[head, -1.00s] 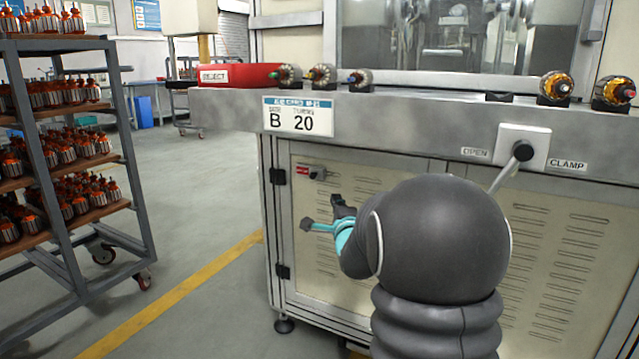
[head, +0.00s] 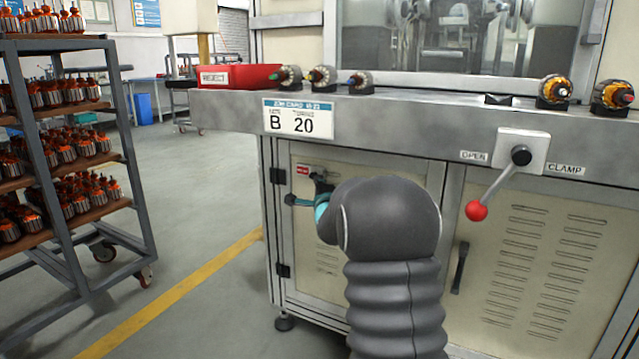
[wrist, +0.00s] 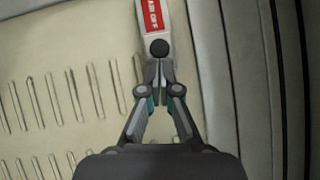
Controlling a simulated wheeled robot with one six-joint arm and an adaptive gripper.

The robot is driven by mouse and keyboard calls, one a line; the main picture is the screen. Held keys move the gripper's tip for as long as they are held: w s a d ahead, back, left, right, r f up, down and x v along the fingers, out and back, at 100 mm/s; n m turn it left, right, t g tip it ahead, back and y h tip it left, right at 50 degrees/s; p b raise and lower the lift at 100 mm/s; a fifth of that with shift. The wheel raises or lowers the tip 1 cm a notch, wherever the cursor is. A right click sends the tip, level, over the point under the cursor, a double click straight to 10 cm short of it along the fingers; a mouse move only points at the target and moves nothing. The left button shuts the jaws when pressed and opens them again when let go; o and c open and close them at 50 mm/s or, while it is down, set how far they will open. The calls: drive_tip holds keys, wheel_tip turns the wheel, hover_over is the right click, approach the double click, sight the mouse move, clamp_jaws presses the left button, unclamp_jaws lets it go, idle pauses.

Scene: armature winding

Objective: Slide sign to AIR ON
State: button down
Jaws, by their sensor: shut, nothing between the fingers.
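The sliding sign (wrist: 153,15) shows a red face with white lettering that looks like AIR OFF, at the top of the wrist view. In the head view the small red sign (head: 303,170) sits at the upper left of the cabinet's left door. A round dark knob (wrist: 159,48) stands at the sign's lower end in the wrist view. My gripper (wrist: 159,75) is shut and empty, its tips just below the knob; I cannot tell whether they touch it. In the head view my gripper (head: 316,190) is beside the sign, partly hidden by my arm.
A clamp lever with a red ball (head: 477,210) hangs on the machine front. A ledge (head: 410,110) with armatures and a red reject bin (head: 240,76) overhangs the doors. A black door handle (head: 460,267) is at right. A loaded rack (head: 140,210) stands left, with clear floor between.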

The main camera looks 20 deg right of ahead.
drive_tip(key=w+a+b, duration=0.1)
drive_tip(key=w, duration=0.1)
drive_tip(key=w+a+b, duration=0.2)
drive_tip(key=shift+w+a, duration=0.25)
idle(0.3)
drive_tip(key=s+f+b, duration=0.1)
drive_tip(key=s+b, duration=0.3)
drive_tip(key=s, duration=0.9)
drive_tip(key=shift+a+f, duration=0.35)
drive_tip(key=shift+a, duration=0.05)
